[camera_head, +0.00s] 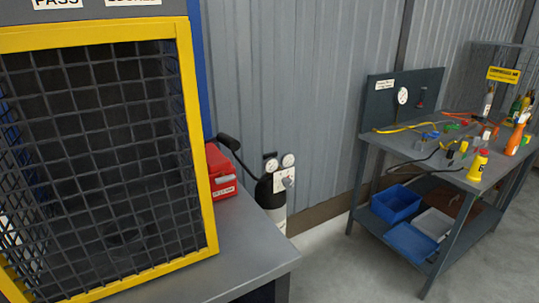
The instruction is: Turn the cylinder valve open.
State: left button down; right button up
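A gas cylinder (272,198) with a dark shoulder and a pale body stands upright against the grey wall, just beyond the corner of the near bench. Two round gauges (288,160) sit at its top, with a small black part (270,155) above the left one. A pale panel with a small round knob (288,182) is below the right gauge. I cannot tell which of these parts is the valve, or how far it is turned. The cylinder's lower part is partly hidden by the bench. Neither of my grippers is in view.
A workbench (400,150) with tools and blue bins (396,203) stands right. Floor between is clear.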

aim_at(274, 154)
jog(key=i+l+u, duration=0.15)
jog(key=l, duration=0.2)
jog(key=l+u, duration=0.1)
jog(key=l, duration=0.25)
jog(key=i+l+u, duration=0.15)
jog(key=l, duration=0.25)
jog(key=i+l+u, duration=0.25)
jog(key=l, duration=0.2)
jog(key=i+l+u, duration=0.2)
jog(key=l, duration=0.3)
jog(key=l+u, duration=0.25)
jog(key=l, duration=0.25)
jog(key=i+l+u, duration=0.1)
jog(key=l+u, duration=0.15)
jog(key=l, duration=0.3)
